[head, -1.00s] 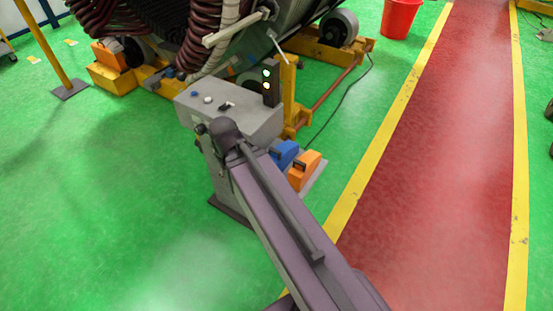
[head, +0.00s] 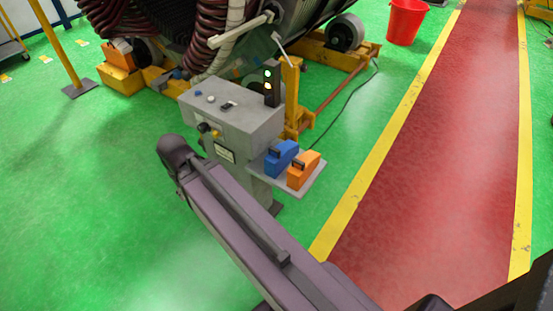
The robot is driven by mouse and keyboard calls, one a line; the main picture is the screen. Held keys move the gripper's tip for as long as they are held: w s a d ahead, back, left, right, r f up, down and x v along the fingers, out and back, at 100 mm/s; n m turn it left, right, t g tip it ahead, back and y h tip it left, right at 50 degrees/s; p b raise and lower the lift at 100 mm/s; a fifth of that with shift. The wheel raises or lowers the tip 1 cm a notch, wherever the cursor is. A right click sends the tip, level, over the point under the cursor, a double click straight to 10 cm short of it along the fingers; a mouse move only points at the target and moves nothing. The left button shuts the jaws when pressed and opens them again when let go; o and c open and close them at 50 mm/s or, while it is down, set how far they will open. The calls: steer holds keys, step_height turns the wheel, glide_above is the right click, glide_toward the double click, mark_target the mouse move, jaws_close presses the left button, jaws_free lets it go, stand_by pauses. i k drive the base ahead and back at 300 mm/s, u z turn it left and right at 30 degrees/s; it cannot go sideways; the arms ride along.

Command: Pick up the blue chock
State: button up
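The blue chock (head: 281,158) sits on a small light grey shelf (head: 314,177) at the right side of a grey control pedestal. It is a wedge-like block with a dark handle or slot near its top. An orange chock (head: 302,170) stands right beside it on the same shelf, to the right. My arm reaches up from the lower right across the picture, passing left of and below the shelf. I cannot make out my gripper's fingers in this view. Nothing covers the blue chock, though the orange one stands close against its right side.
The grey control pedestal (head: 235,125) with buttons and a signal light (head: 270,86) stands left of the shelf. Behind it is the large stator on yellow roller supports (head: 330,60). A red bucket (head: 405,22) stands at the back. Green floor and a red walkway (head: 440,150) lie open.

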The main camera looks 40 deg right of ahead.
mark_target(279, 157)
steer(key=u, duration=0.1)
steer(key=k, duration=1.4)
steer(key=z, duration=0.85)
steer(key=i, duration=1)
